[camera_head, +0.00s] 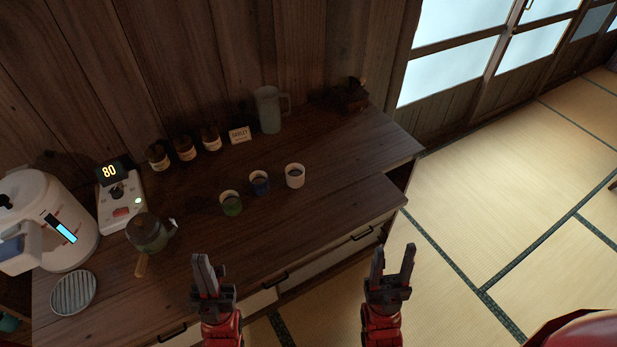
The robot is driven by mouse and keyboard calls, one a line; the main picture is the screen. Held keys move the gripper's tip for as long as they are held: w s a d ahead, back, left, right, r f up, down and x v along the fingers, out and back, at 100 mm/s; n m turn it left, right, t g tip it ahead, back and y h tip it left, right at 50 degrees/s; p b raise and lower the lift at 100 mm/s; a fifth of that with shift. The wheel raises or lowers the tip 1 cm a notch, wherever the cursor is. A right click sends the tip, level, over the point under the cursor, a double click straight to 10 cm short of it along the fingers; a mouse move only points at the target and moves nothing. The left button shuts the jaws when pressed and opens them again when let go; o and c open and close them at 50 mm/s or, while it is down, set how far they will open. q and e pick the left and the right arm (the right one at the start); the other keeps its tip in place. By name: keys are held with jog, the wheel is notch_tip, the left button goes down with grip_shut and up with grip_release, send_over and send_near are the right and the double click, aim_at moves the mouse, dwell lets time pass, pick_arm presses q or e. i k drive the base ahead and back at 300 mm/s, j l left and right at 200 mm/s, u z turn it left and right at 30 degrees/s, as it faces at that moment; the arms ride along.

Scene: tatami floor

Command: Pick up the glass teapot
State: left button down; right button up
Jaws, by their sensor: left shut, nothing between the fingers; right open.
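A small dark, see-through pot (148,233) with a pale wooden side handle stands on the left part of the wooden counter; it looks like the glass teapot. Its handle points toward the counter's front edge. My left gripper (210,272) is shut and empty, to the right of the pot and nearer the front edge, not touching it. My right gripper (392,265) is open and empty, in front of the counter's right part, far from the pot.
Behind the pot is a white device (120,203) reading 80. A white kettle (50,220) and a striped round dish (73,292) are at left. Three cups, green (230,203), blue (260,182) and white (295,176), stand mid-counter. A clear pitcher (268,110) and three jars (185,147) line the back.

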aim_at(157, 245)
jog(key=u, duration=1.15)
jog(key=k+j+u, duration=0.15)
jog(key=j, duration=0.3)
jog(key=j+u, duration=0.1)
jog(key=j, duration=0.4)
jog(key=i+l, duration=0.35)
